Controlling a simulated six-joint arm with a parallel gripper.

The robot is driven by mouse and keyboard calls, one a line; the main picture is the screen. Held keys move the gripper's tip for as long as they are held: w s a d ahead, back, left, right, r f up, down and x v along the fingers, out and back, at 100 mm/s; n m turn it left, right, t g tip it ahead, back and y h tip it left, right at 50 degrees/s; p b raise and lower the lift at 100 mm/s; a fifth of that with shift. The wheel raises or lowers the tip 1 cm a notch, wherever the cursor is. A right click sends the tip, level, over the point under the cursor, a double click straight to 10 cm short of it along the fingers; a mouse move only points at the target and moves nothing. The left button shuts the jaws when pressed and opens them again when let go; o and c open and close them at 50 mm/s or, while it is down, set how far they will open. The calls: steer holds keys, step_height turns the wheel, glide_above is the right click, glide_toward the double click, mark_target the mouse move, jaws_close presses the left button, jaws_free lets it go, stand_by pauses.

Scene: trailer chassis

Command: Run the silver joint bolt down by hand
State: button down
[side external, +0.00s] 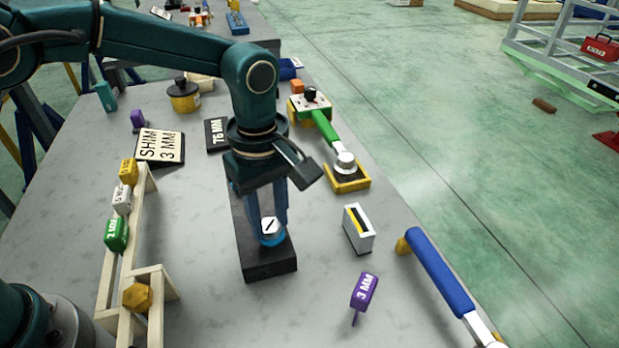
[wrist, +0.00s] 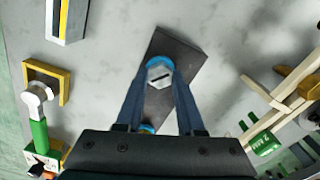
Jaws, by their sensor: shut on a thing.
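The silver joint bolt (side external: 270,227) has a round pale head with a black stripe across it and a blue ring below. It stands at the near end of a long dark block (side external: 268,267) on the bench. My gripper (side external: 268,218) points down over the block with its blue fingers shut on the bolt. In the wrist view, the bolt head (wrist: 158,76) sits between the two fingertips (wrist: 159,84), over the dark block (wrist: 180,50). A second blue-ringed part (wrist: 147,128) shows behind it, partly hidden by my gripper. The bolt's shank is hidden.
A green-handled wrench (side external: 326,128) rests with its end in a yellow cradle (side external: 352,184). A white gauge box (side external: 358,230), a purple 3 MM tag (side external: 364,291) and a blue-handled tool (side external: 440,272) lie to the right. A wooden rack (side external: 108,283) with tags stands left.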

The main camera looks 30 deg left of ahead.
steer(key=shift+m, duration=0.4)
